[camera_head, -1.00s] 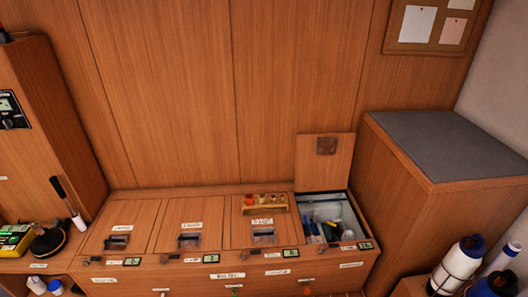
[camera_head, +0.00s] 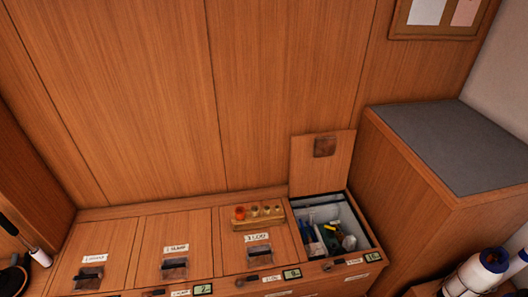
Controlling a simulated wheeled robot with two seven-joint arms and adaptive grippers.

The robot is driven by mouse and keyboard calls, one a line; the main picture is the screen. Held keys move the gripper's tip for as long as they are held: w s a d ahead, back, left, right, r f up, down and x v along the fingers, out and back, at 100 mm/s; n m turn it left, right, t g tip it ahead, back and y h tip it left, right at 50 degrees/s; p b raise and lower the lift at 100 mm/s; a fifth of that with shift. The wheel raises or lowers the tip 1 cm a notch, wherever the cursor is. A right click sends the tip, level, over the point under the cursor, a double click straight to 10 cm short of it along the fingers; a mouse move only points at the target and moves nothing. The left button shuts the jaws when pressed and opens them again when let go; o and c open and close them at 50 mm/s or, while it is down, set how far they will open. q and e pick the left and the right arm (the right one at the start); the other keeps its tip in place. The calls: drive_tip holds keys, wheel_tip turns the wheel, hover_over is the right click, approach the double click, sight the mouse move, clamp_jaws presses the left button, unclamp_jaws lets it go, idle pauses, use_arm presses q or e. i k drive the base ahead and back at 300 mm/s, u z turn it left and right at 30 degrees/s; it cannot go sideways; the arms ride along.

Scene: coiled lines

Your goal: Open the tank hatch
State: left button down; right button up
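A row of wooden hatches is set in the long bench top. The left hatch lid (camera_head: 103,250), the second hatch lid (camera_head: 178,243) and the third hatch lid (camera_head: 245,262) are shut, each with a dark recessed pull and a white label. The labels are too small to read surely, so I cannot tell which is the tank hatch. The far right hatch lid (camera_head: 322,172) stands upright, and its open compartment (camera_head: 356,205) holds several blue, white and green items. Neither of my grippers is in view.
A small wooden rack (camera_head: 258,222) with several vials stands on the back of the third lid. Small displays (camera_head: 292,274) and latches line the front edge. A tall grey-topped cabinet (camera_head: 440,150) stands at the right, with white rolls (camera_head: 480,272) below it.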

sight(319, 163)
drive_tip(key=z, duration=0.25)
drive_tip(key=i, duration=0.95)
drive_tip(key=z, duration=0.6)
